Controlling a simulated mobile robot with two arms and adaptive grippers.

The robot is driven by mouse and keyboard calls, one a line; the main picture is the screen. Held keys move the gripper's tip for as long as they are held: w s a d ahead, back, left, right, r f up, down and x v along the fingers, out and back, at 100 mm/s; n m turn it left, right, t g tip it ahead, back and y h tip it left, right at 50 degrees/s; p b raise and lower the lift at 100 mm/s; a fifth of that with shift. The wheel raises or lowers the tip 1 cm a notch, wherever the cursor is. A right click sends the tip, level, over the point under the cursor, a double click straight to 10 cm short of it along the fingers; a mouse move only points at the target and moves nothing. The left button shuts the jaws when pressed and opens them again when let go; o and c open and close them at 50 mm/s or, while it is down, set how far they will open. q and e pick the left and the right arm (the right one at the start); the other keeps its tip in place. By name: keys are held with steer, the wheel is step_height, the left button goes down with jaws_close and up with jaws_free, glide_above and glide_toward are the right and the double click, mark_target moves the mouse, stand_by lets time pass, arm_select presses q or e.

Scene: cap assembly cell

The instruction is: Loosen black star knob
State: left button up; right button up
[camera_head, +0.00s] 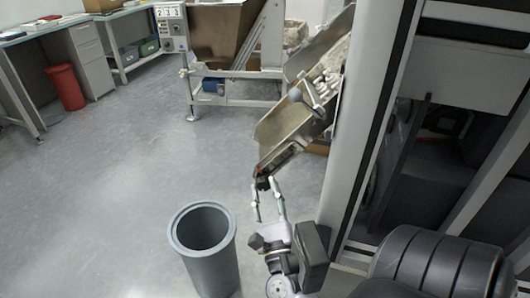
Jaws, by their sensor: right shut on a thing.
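The black star knob (262,183) shows as a small dark shape at the lower end of a tilted metal chute (283,130), in the middle of the head view. My right gripper (264,187) reaches up from below, and its two thin pale fingers end on either side of the knob. It is shut on the knob. The fingertips partly cover the knob, and its exact outline is too small to make out. Several pale parts lie higher up in the chute. My left gripper is not in view.
A grey round bin (208,262) stands on the floor just left of my right gripper. A hopper machine (225,45) stands behind the chute. A red bin (66,88) and desks (85,45) are at the far left. The floor between is clear.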

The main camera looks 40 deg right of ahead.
stand_by(0.5)
steer(key=o, duration=1.2)
steer(key=v, duration=1.2)
